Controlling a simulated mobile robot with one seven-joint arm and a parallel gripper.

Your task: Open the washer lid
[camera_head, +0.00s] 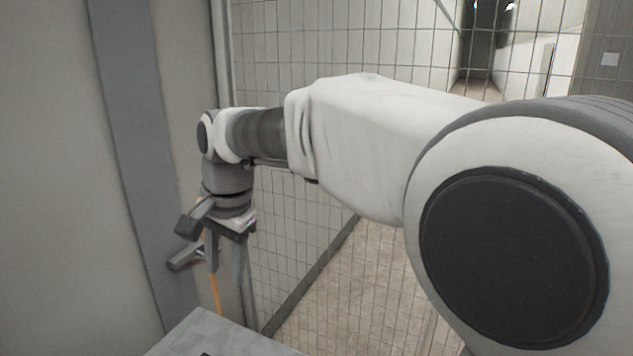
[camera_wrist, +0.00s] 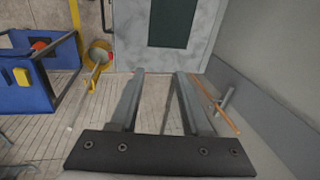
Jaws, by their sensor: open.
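My gripper (camera_head: 225,270) points down at the left of the head view, beside a tall pale panel with a grey vertical strip (camera_head: 135,150). In the wrist view, its fingers (camera_wrist: 159,73) are apart with nothing between them. I cannot tell which surface is the washer lid.
A grey flat top (camera_head: 215,335) lies below my gripper. A wire mesh fence (camera_head: 310,235) stands behind my arm. The wrist view shows a blue cart (camera_wrist: 35,88) at left, a grey cabinet with a dark green panel (camera_wrist: 172,22), and tiled floor.

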